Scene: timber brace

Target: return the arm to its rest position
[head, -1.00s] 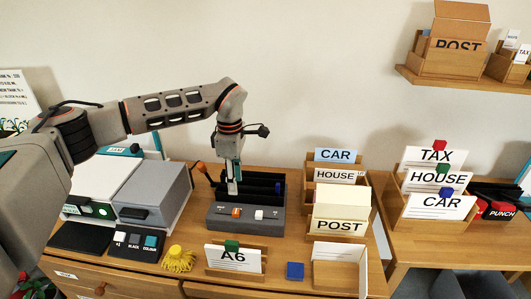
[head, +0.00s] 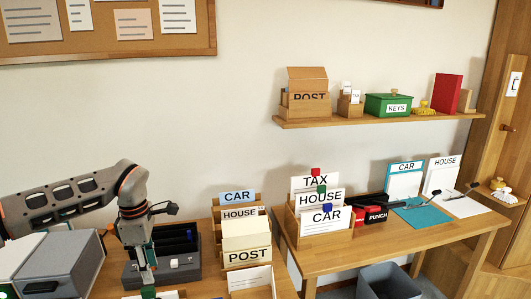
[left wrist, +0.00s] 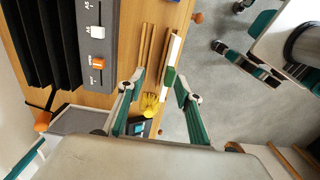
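My left gripper (head: 147,274) hangs at the lower left of the head view, fingers downward, over the front of the desk. In the left wrist view the left gripper (left wrist: 160,92) has its two teal fingers spread apart with nothing held between them. Below it, apart from the fingers, stands a white card with a green block (left wrist: 169,76) in a wooden holder. The green block also shows at the bottom edge of the head view (head: 148,292). Dark and teal parts at the upper right of the left wrist view may be my right gripper; its fingers cannot be made out.
The dark grey slotted unit with sliders (head: 186,263) stands close beside the left gripper. A grey box (head: 75,262) is to its left. The wooden card rack (head: 246,236) is to its right. A side table (head: 340,254) and a wall shelf (head: 375,119) lie further right.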

